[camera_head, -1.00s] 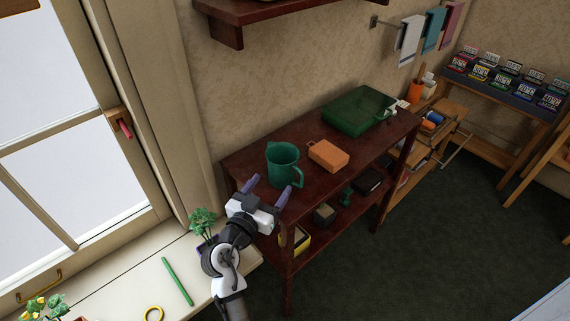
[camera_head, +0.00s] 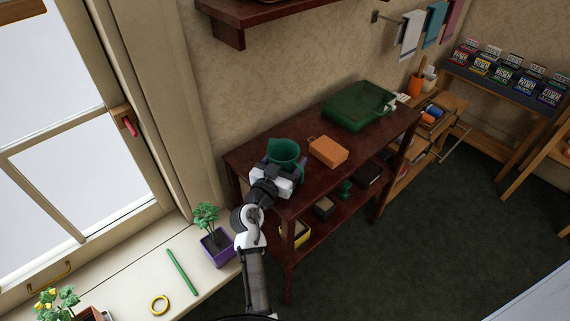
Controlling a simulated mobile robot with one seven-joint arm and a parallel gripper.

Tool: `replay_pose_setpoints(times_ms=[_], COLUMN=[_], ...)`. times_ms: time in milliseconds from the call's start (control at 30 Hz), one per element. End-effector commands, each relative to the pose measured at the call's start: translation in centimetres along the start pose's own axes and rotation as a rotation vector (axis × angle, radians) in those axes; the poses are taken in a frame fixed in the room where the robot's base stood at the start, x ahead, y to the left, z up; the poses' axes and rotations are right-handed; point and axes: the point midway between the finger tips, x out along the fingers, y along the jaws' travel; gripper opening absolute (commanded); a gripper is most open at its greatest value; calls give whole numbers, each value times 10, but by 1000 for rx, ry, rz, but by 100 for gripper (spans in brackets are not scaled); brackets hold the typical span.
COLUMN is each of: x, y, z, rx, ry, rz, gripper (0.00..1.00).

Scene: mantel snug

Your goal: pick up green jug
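The green jug (camera_head: 284,149) stands upright at the near left end of the dark red-brown shelf table's top (camera_head: 251,158). Its rim and upper body show; its lower body is hidden behind my gripper. My gripper (camera_head: 281,166) is right at the jug's near side, at about the height of its body. The fingers are mostly hidden by the gripper's own body and the jug, so I cannot tell whether they are open or shut on it.
An orange box (camera_head: 328,151) stands just right of the jug. A green bin (camera_head: 360,106) stands farther back on the same top. A potted plant (camera_head: 214,243) in a purple pot, a green stick (camera_head: 182,271) and a yellow ring (camera_head: 159,305) are on the windowsill at left. A wall shelf (camera_head: 262,15) hangs above.

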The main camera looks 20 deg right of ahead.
Motion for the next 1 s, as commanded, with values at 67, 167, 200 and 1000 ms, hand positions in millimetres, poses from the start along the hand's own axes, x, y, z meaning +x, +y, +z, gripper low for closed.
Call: replay_pose_setpoints(times_ms=[67,167,200,1000], x=[0,0,0,-19], y=[0,0,0,-1], z=[0,0,0,-17], rx=[0,0,0,1], ry=[0,0,0,2], rz=[0,0,0,-2], gripper=[62,49,43,36])
